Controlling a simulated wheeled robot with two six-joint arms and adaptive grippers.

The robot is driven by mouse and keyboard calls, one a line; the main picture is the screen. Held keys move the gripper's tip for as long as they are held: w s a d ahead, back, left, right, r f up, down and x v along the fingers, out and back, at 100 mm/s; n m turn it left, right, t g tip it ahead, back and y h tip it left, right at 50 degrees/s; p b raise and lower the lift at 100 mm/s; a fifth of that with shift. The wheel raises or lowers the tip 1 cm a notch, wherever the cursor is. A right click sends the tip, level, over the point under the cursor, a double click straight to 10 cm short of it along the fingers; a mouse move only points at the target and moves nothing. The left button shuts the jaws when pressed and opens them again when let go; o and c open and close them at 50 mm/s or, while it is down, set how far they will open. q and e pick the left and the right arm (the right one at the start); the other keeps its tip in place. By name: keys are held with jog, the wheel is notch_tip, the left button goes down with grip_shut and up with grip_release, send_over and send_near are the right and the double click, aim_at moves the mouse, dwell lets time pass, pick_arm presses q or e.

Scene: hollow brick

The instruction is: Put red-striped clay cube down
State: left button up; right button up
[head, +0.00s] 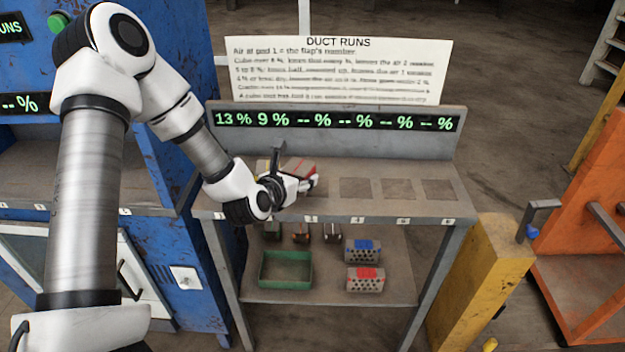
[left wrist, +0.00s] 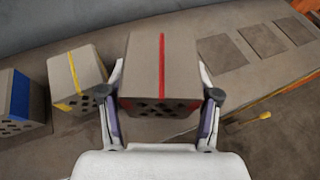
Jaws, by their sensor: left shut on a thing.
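The red-striped clay cube (head: 301,166) is at the top shelf of the grey stand, partly hidden by my left gripper (head: 308,185) in the head view. In the left wrist view the red-striped cube (left wrist: 160,75) sits between both fingers of my left gripper (left wrist: 160,110), which is shut on it. Its red stripe runs along the top and its front face has holes. I cannot tell whether its underside touches the shelf. A yellow-striped cube (left wrist: 77,78) and a blue-striped cube (left wrist: 22,97) stand to its left, apart from it. My right gripper is not in view.
Three dark square pads (head: 355,188) to the right on the shelf (head: 455,205) are bare. The stand's display (head: 340,121) reads 13 %, 9 %, then dashes. A green bin (head: 285,285) and two hollow bricks (head: 362,251) are below. A yellow post (head: 490,270) stands right.

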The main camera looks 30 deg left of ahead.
pick_arm(q)
jog(key=w, duration=0.5)
jog(key=shift+w+f+p, duration=0.25)
jog(key=shift+w+p, duration=0.1)
jog(key=shift+p, duration=0.05)
notch_tip(320, 180, down, 3)
jog(key=shift+f+p, duration=0.15)
jog(key=shift+p, duration=0.35)
jog(key=shift+w+f, duration=0.15)
jog(key=shift+f+b, duration=0.2)
jog(key=shift+b, duration=0.25)
jog(key=o, duration=1.2)
jog(key=shift+c, duration=0.2)
jog(key=shift+r, duration=0.15)
